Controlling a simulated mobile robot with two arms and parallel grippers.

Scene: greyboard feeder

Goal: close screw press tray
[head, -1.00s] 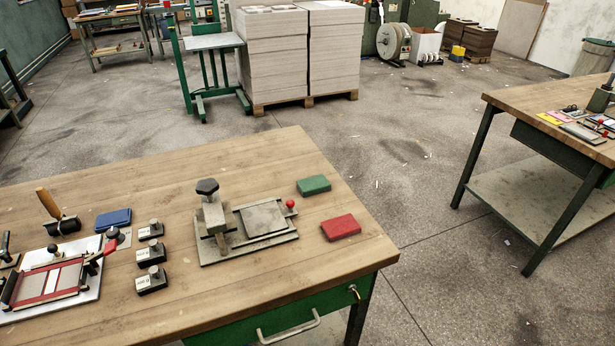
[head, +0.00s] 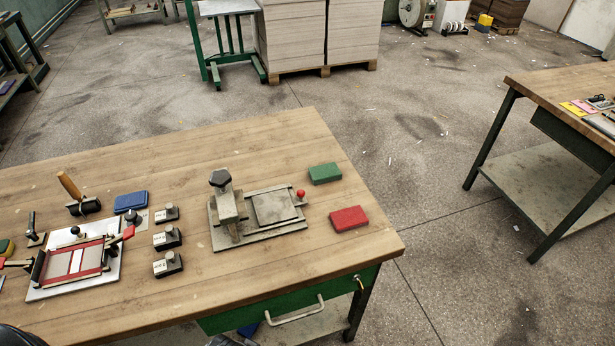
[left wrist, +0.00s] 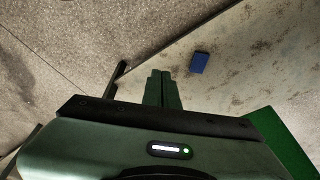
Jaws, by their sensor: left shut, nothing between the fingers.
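The screw press (head: 222,205) stands on the wooden bench, with a dark knob on top of its upright post. Its flat grey tray (head: 272,207) lies to the right of the post, drawn out on the base plate. The red ball knob (head: 300,193) is at the tray's right end. In the left wrist view my left gripper (left wrist: 163,74) is shut and empty, with its two fingers together. It is low, beside a shelf and the floor, away from the press. My right gripper is in neither view.
Green (head: 325,173) and red (head: 349,218) blocks lie right of the press. Several black stamps (head: 167,238) and a red-framed jig (head: 74,262) are on its left. The bench has a green drawer with a handle (head: 294,311). A blue block (left wrist: 199,62) rests below on the shelf.

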